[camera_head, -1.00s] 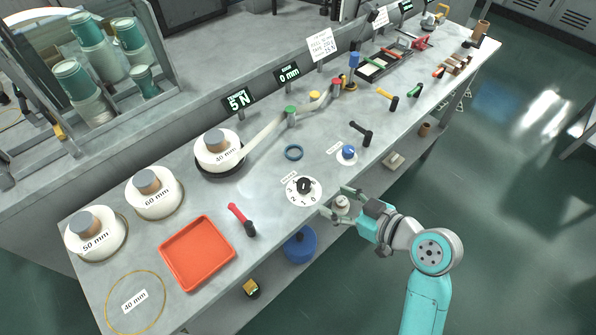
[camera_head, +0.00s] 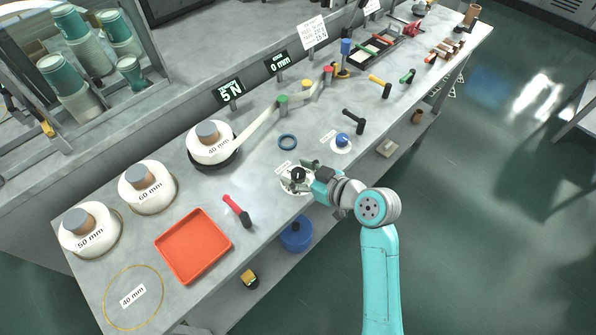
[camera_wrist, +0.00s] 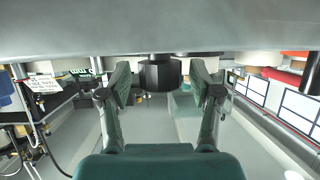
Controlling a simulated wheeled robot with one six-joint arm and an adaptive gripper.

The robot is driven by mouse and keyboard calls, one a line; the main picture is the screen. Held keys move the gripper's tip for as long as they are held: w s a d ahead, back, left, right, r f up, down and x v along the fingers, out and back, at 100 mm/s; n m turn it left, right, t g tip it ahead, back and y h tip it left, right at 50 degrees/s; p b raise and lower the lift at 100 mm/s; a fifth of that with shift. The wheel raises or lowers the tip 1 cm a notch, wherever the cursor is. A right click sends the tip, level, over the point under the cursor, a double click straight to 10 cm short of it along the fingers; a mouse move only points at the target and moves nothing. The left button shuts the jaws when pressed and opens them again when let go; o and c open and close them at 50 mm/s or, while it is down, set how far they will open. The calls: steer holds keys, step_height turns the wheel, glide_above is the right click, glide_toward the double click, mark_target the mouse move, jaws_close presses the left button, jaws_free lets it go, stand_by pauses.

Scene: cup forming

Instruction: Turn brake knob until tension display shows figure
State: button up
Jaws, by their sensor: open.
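The black brake knob (camera_head: 298,175) sits on a white numbered dial (camera_head: 286,189) near the bench's front edge, largely covered by my gripper. My gripper (camera_head: 299,172) is open at the dial, one finger on either side of the knob. In the wrist view the knob (camera_wrist: 160,74) stands between the two spread fingers (camera_wrist: 161,78), with gaps on both sides. The dial's figures are mostly hidden. The tension display (camera_head: 229,92) reads 5 N. A white card (camera_head: 314,33) stands behind the bench; its small print is hard to read.
A red-handled tool (camera_head: 237,211) and orange tray (camera_head: 193,247) are to the left. A strip runs from the 30 mm reel (camera_head: 210,150).

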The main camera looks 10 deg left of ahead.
steer(key=c, duration=1.2)
steer(key=shift+o, duration=0.2)
steer(key=shift+a+m+t, duration=0.1)
steer(key=shift+m+t, duration=0.2)
steer(key=m+t+h, duration=0.4)
steer(key=m+h, duration=0.1)
steer(key=shift+m+t+h, duration=0.6)
steer(key=shift+m+h, duration=1.6)
steer(key=shift+h, duration=0.2)
